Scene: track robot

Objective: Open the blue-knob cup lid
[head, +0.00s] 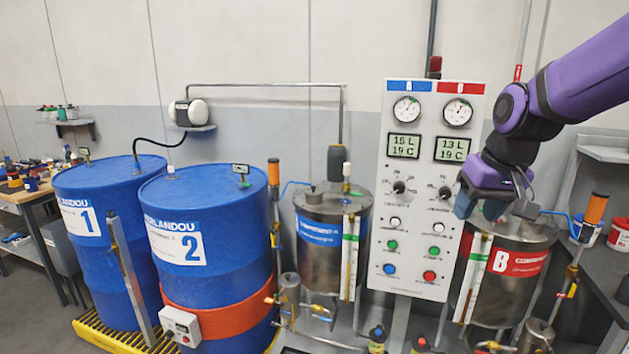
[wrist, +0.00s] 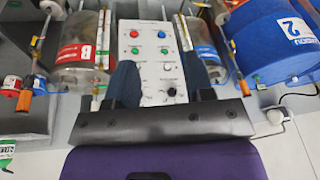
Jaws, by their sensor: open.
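My gripper (head: 478,208) is raised in front of the right part of the control panel, close to the tank marked B (head: 520,262). In the wrist view my gripper (wrist: 158,78) has its two dark fingers apart, with nothing between them but the panel behind. I cannot make out a lid with a blue knob in either view. A small metal cup (head: 289,292) stands on the pipework below the left tank (head: 320,262). Another small metal cup (head: 537,336) is partly cut off at the bottom right.
The white control panel (head: 400,270) with gauges and buttons stands between the tanks. Orange-handled upright rods stand beside both tanks. Small bottles (head: 377,338) stand along the bottom edge.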

